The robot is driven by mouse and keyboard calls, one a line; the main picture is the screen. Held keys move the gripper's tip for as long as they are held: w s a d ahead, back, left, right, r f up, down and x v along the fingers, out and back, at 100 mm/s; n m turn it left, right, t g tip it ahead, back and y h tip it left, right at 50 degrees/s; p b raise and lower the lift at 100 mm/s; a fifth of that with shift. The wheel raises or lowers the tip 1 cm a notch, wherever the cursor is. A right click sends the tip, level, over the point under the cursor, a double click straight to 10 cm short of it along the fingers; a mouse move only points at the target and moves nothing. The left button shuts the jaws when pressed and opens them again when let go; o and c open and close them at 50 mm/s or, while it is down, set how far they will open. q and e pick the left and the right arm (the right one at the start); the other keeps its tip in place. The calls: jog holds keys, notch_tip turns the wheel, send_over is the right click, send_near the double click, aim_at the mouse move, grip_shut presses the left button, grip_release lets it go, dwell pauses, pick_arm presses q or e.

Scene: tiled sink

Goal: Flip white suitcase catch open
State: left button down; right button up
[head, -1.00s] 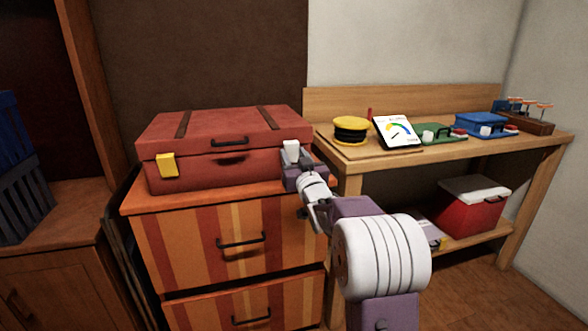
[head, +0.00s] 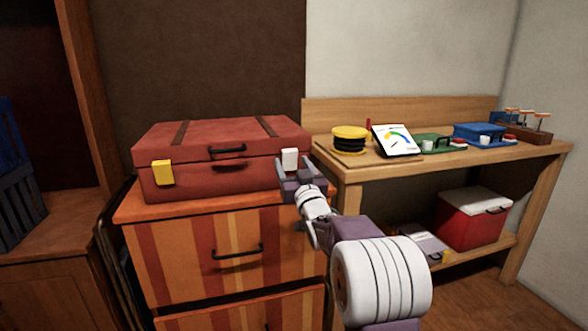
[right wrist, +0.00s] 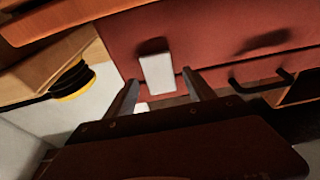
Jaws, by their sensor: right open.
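A red suitcase (head: 215,160) lies closed on top of a striped wooden drawer unit. Its white catch (head: 289,159) is on the right of the front face, and a yellow catch (head: 163,172) is on the left. My right gripper (head: 292,167) is at the suitcase front, just below the white catch. In the right wrist view the white catch (right wrist: 156,74) sits ahead of and between the two open fingers (right wrist: 160,86), with nothing gripped. The view does not show whether the fingers touch the suitcase. My left gripper is not in view.
The drawer unit (head: 150,250) stands below the suitcase. A wooden bench (head: 350,172) to the right holds a yellow-black round object (head: 350,139), a gauge tablet (head: 395,140) and a blue case (head: 479,133). A red cooler (head: 470,222) is on its lower shelf.

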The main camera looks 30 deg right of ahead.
jog(key=v, duration=0.9)
jog(key=shift+b, duration=0.35)
